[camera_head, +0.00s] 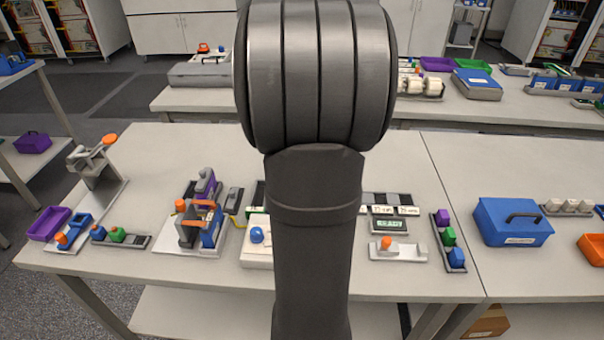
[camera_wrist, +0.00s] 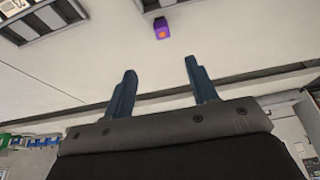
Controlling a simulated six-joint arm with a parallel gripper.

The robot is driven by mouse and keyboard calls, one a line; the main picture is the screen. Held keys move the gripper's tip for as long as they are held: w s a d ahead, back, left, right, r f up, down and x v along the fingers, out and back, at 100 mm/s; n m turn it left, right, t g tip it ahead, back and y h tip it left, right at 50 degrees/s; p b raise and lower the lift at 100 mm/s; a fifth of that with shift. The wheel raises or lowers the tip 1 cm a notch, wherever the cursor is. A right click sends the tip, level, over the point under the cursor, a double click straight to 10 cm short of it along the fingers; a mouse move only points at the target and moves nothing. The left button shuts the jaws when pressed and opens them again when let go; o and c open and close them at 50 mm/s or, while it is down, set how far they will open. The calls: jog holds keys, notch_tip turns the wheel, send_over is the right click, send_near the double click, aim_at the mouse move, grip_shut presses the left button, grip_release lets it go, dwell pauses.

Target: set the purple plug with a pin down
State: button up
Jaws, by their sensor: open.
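A small purple block with an orange spot on its face, which looks like the purple plug (camera_wrist: 161,31), stands on the pale table in the wrist view. It is apart from my gripper (camera_wrist: 160,66), beyond the gap between the two dark blue fingers. The fingers are spread open with nothing between them. In the head view my own arm covers the middle of the table, and my gripper is hidden. Purple blocks also show there in the fixture (camera_head: 205,183) and in a dark rack (camera_head: 442,219); I cannot tell whether either is the same plug.
The fixture with orange and blue parts stands left of my arm. A white box with a blue knob (camera_head: 257,236) and a plate with an orange-topped part (camera_head: 386,243) flank my arm. A blue case (camera_head: 512,221) sits farther right. Bare table surrounds the purple block in the wrist view.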

jog(key=x, duration=1.2)
jog(key=shift+a+x, duration=0.2)
jog(key=shift+x, duration=2.45)
grip_shut()
jog(key=shift+r, duration=0.15)
notch_tip(320, 180, up, 4)
jog(key=shift+r, duration=0.2)
jog(key=s+d+r, duration=0.5)
jog(key=d+r, duration=0.1)
jog(key=d, duration=0.4)
jog(key=shift+d+r, duration=0.15)
jog(key=shift+d, duration=0.05)
